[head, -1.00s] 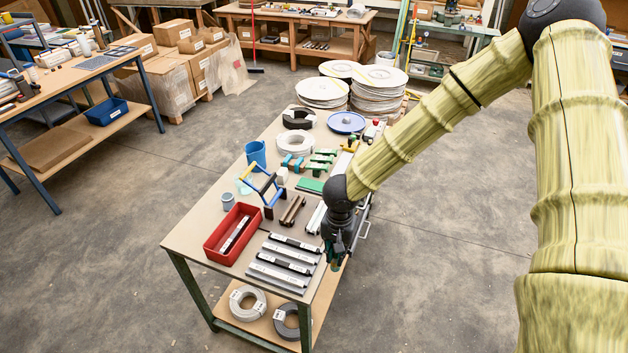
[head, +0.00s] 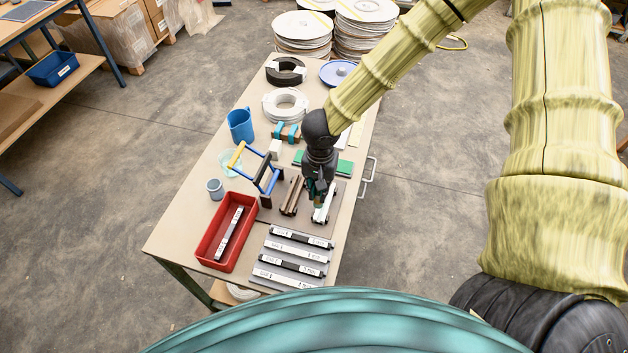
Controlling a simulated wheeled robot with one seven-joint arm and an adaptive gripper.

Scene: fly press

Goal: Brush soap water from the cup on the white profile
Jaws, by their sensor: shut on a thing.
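My gripper (head: 318,197) points down over the white profile (head: 325,215), which lies beside a brown profile (head: 292,196) on a grey mat. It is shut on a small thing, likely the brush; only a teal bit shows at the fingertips. I cannot tell whether it touches the profile. I cannot tell which holds the soap water.
A red bin (head: 206,250) holds a labelled bar. Several black and white bars (head: 298,253) lie at the table's front. A blue jug (head: 240,125), coils (head: 285,104) and a green block (head: 343,167) stand further back. Bare tabletop (head: 178,237) shows at the left edge.

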